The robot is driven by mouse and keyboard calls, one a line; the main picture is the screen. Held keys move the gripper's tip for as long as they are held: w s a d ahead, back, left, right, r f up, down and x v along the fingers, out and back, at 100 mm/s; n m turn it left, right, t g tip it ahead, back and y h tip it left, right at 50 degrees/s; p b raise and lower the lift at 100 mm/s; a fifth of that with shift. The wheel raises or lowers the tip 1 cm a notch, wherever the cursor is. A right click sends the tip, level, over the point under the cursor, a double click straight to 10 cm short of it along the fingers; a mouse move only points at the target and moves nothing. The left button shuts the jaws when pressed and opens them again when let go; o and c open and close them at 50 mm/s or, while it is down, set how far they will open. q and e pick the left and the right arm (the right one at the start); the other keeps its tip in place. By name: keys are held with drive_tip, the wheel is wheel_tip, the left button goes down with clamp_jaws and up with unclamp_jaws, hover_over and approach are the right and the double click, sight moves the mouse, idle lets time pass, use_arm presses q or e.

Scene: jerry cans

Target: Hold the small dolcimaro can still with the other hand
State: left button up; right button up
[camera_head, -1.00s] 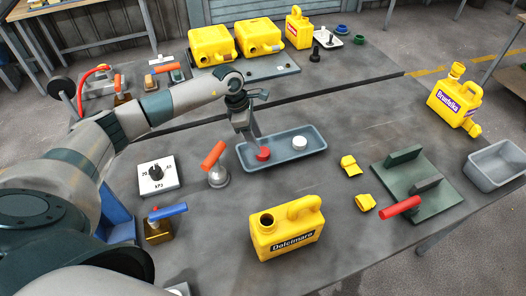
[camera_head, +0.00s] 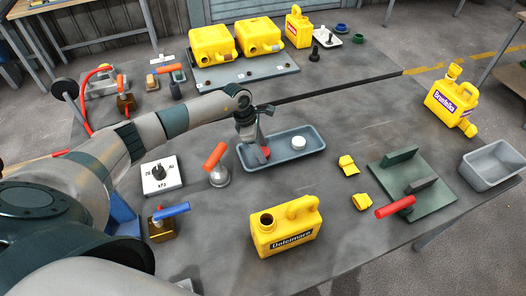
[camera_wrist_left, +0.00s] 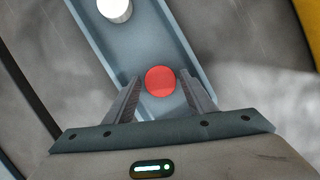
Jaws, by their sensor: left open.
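The small yellow Dolcimaro can (camera_head: 286,228) stands upright on the table, its filler mouth open and its handle to the right. Nothing touches it. My left gripper (camera_head: 258,150) is over the left end of the grey-blue tray (camera_head: 290,158), up and left of the can. It is open, with its fingers on either side of a red cap (camera_head: 266,153). In the left wrist view the red cap (camera_wrist_left: 160,81) lies between the two fingers (camera_wrist_left: 160,98), with gaps visible. The tray also holds a white cap (camera_head: 298,143). My right gripper is not in view.
An orange-handled clamp (camera_head: 217,166) stands left of the tray, and a blue-handled clamp (camera_head: 166,215) is nearer. A green fixture (camera_head: 412,185) with a red handle is at right. Yellow pieces (camera_head: 347,163) lie between. The Brusfelka can (camera_head: 453,101) stands further right.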

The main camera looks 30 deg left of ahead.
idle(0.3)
use_arm(q)
drive_tip(key=c, duration=0.8)
drive_tip(key=shift+o, duration=0.2)
drive_tip(key=shift+r+b, duration=0.65)
drive_tip(key=shift+r, duration=0.15)
wheel_tip(320, 180, up, 2)
drive_tip(key=shift+d+r+b, duration=0.15)
drive_tip(key=shift+r+b, duration=0.05)
drive_tip(key=shift+b, duration=0.55)
drive_tip(key=s+d+r+b, duration=0.1)
drive_tip(key=d+r+b, duration=0.3)
drive_tip(key=d+r, duration=0.3)
drive_tip(key=shift+s+d, duration=0.2)
drive_tip(key=shift+d, duration=1.95)
